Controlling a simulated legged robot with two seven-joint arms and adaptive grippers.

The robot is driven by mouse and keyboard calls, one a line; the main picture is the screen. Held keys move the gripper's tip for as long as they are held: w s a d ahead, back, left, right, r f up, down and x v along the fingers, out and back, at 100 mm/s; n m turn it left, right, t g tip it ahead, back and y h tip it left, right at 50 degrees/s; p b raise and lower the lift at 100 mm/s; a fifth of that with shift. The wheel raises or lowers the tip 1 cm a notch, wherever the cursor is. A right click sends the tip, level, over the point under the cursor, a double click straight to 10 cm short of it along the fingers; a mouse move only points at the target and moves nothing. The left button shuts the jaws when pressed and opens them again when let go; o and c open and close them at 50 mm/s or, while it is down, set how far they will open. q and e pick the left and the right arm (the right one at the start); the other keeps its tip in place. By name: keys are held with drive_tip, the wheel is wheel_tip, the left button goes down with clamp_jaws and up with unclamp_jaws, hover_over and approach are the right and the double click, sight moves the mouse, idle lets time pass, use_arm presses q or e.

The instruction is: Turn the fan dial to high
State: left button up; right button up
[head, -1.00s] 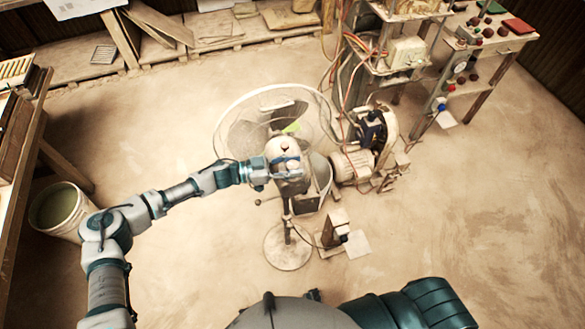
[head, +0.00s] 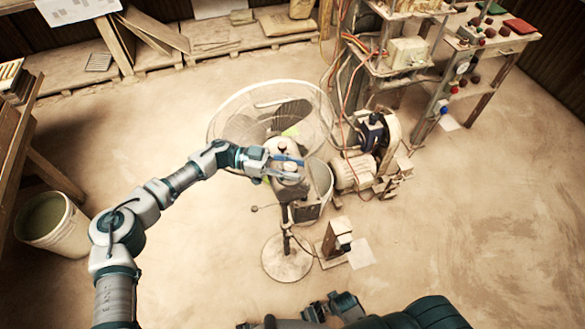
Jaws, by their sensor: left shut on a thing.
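The fan (head: 262,106) stands on the floor near the middle of the head view, with its wire cage facing away from me. Its pale motor housing (head: 292,190) is towards me, above a round base (head: 287,258). My left gripper (head: 288,167) reaches in from the left over the top of the housing. Its blue fingers are closed around a small knob there, which looks like the fan dial (head: 291,167). The fingers cover much of the dial, and its setting cannot be read. Dark parts of mine show at the bottom edge, but the right gripper's jaws cannot be made out.
A motor unit (head: 352,171) stands close to the fan's right. A bench with controls (head: 470,85) and hanging cables is behind it. A white bucket (head: 52,222) stands at the left by a wooden table (head: 22,150). The floor at right is clear.

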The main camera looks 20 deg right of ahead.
sight(293, 165)
use_arm(q)
drive_tip(key=shift+w+f, duration=0.1)
drive_tip(key=o, duration=1.2)
drive_tip(key=shift+w, duration=0.15)
drive_tip(key=shift+c, duration=0.2)
drive_tip(key=shift+r, duration=0.4)
wheel_tip(293, 165, up, 9)
